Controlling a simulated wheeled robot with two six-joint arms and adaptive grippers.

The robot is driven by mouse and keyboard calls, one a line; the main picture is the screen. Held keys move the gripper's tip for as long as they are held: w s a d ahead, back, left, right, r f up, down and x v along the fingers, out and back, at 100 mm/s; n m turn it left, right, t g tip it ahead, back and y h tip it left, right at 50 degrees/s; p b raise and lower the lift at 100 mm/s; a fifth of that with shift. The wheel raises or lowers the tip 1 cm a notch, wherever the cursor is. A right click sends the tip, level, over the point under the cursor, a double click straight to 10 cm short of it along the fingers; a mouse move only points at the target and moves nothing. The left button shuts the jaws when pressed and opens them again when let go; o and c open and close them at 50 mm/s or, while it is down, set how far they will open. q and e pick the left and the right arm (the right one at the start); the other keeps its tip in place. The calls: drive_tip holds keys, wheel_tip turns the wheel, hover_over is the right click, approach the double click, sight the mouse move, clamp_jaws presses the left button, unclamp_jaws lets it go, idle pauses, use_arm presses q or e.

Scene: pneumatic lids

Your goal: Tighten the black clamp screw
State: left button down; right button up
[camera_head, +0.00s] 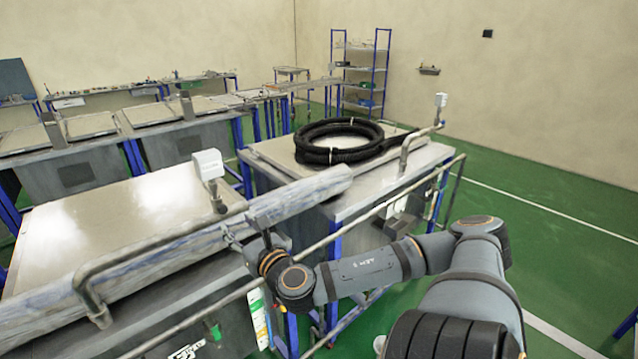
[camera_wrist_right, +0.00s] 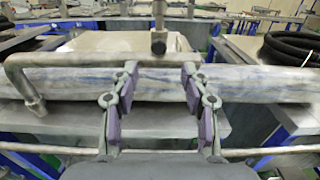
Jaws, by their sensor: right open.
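My right gripper (camera_head: 240,228) reaches in beside the front edge of the near lidded tank. In the right wrist view its two fingers (camera_wrist_right: 159,76) are spread apart with nothing between them. A wrapped roll (camera_wrist_right: 75,82) and a bent metal handle (camera_wrist_right: 70,60) lie just beyond the fingertips. A short upright post with a dark lower end (camera_wrist_right: 158,42) stands behind the gap. I cannot tell whether that dark end is the black clamp screw; no screw shows clearly. My left gripper is not in view.
A white box on a stem (camera_head: 208,165) stands above the near tank lid (camera_head: 110,215). A black coiled hose (camera_head: 340,140) lies on the second tank. A front rail (camera_head: 400,200) runs along the tanks. Green floor (camera_head: 560,240) is free at the right.

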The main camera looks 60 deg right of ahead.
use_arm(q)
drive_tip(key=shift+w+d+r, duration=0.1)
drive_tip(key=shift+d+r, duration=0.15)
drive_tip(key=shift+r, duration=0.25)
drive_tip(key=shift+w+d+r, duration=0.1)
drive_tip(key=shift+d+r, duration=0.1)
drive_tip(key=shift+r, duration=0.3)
use_arm(e)
drive_tip(key=s+d+f+m+g+h, duration=0.1)
drive_tip(key=s+d+f+m+g, duration=0.1)
drive_tip(key=d+f+m, duration=0.2)
drive_tip(key=s+d+f+m+g+h, duration=0.1)
drive_tip(key=s+d+f+m+g, duration=0.1)
drive_tip(key=d+f+m, duration=0.3)
drive_tip(key=s+d+f+m+g+h, duration=0.1)
drive_tip(key=s+d+f+m+g, duration=0.2)
drive_tip(key=d+f, duration=0.8)
wheel_tip(320, 180, down, 7)
drive_tip(key=shift+d+f+m+g+h, duration=0.2)
drive_tip(key=shift+d+m+g+h, duration=0.25)
drive_tip(key=shift+m, duration=0.25)
drive_tip(key=shift+a, duration=0.1)
